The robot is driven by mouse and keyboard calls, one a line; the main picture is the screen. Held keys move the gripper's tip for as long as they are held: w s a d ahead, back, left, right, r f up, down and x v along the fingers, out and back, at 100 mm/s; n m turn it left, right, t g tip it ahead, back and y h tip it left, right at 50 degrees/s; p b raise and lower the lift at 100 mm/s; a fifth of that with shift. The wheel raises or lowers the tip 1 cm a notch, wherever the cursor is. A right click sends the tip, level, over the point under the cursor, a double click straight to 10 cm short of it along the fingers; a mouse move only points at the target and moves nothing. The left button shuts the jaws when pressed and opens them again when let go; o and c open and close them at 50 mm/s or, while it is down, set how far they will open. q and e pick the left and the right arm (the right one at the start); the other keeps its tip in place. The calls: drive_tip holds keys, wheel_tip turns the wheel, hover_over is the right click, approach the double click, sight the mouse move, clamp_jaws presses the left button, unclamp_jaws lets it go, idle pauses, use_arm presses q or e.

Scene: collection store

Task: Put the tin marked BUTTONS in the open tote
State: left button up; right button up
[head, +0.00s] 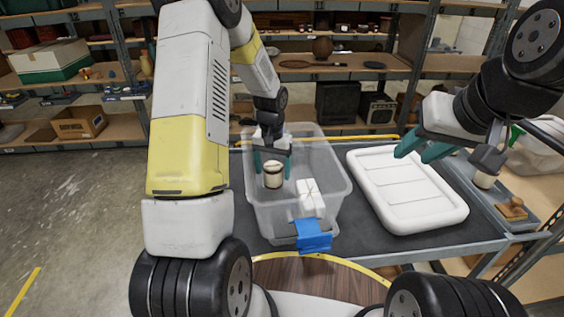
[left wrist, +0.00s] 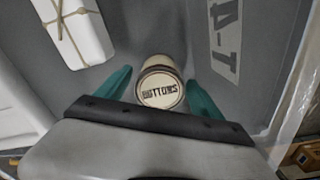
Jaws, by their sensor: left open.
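The tin marked BUTTONS (head: 272,176) is cream with a dark band, inside the clear open tote (head: 341,193). Its lettered lid (left wrist: 159,92) faces the camera in the left wrist view. My left gripper (head: 272,164) reaches down into the tote. Its teal fingers are open, one on each side of the tin, with gaps visible in the wrist view (left wrist: 160,90). Whether the tin's base touches the tote floor is hidden. My right gripper (head: 418,153) is over the white lid to the right; its two teal fingers look apart and empty.
A white string-tied package (head: 311,197) is in the tote beside the tin. A white ribbed lid (head: 407,190) lies on the dark cart top. A grey tray (head: 512,207) with small items is at right. Loaded shelves stand behind.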

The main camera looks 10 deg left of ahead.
use_arm(q)
wheel_tip(320, 180, up, 9)
drive_tip(key=shift+f, duration=0.1)
drive_tip(key=s+r+t, duration=0.2)
drive_tip(key=s+r, duration=0.3)
drive_tip(key=r, duration=0.5)
drive_tip(key=s+d+r+t+h, duration=0.1)
drive_tip(key=s+r, duration=0.3)
drive_tip(key=s, duration=0.5)
drive_tip(key=s+d+r+t+h, duration=0.1)
drive_tip(key=s+r+t, duration=0.2)
drive_tip(key=s, duration=0.7)
wheel_tip(320, 180, up, 2)
drive_tip(key=shift+d+r+n, duration=0.2)
drive_tip(key=shift+d+n, duration=0.1)
drive_tip(key=shift+d, duration=0.1)
